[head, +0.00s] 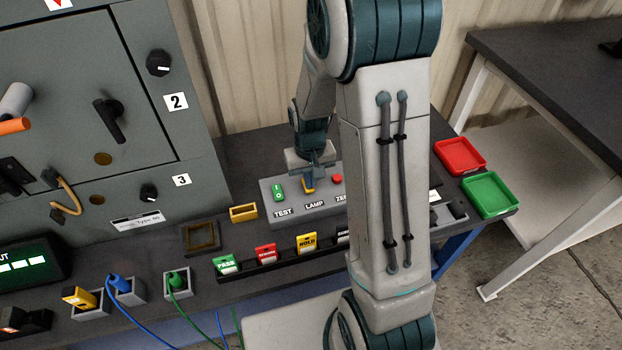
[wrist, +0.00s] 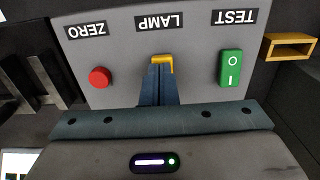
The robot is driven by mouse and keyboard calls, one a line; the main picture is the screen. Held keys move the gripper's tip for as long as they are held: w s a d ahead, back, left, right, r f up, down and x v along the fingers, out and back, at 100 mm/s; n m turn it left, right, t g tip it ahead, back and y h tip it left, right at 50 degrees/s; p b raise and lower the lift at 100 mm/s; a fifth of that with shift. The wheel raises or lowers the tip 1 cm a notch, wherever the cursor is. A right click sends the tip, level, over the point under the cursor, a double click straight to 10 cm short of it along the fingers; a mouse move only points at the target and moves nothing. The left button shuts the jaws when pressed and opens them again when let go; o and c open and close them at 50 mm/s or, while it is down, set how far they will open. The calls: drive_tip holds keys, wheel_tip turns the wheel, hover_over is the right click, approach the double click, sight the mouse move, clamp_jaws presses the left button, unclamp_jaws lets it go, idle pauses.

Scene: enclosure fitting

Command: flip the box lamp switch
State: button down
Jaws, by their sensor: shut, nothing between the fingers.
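The grey switch box (head: 265,213) stands on the dark bench, with labels TEST, LAMP and ZERO. The yellow lamp switch (head: 308,184) is in its middle; in the wrist view the switch (wrist: 163,58) shows just past my fingertips. My gripper (head: 314,170) points down at the lamp switch, its fingers shut and empty. In the wrist view my gripper (wrist: 158,70) has its tips at the switch, and they overlap part of it. I cannot tell whether they touch it. The green TEST rocker (wrist: 230,68) and red ZERO button (wrist: 99,77) flank the switch.
A small yellow tray (head: 243,212) lies left of the box. A row of tags (head: 266,254) stands in front. The red tray (head: 460,156) and green tray (head: 487,194) sit at the right end. The grey cabinet (head: 180,130) rises at left. My arm hides the box's right part.

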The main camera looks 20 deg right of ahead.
drive_tip(key=shift+w+f, duration=0.2)
drive_tip(key=shift+w+r+p, duration=0.2)
drive_tip(key=shift+r+p, duration=0.15)
drive_tip(key=shift+p, duration=0.1)
wheel_tip(320, 180, up, 14)
drive_tip(key=p, duration=0.4)
drive_tip(key=shift+s+f, duration=0.15)
drive_tip(key=shift+s, duration=0.25)
drive_tip(key=s+r+t+p, duration=0.2)
drive_tip(key=s+r+p, duration=0.6)
drive_tip(key=s+r, duration=0.6)
wheel_tip(320, 180, up, 3)
drive_tip(key=shift+a+f+t, duration=0.1)
drive_tip(key=shift+a+t, duration=0.15)
drive_tip(key=shift+t, duration=0.15)
idle(0.6)
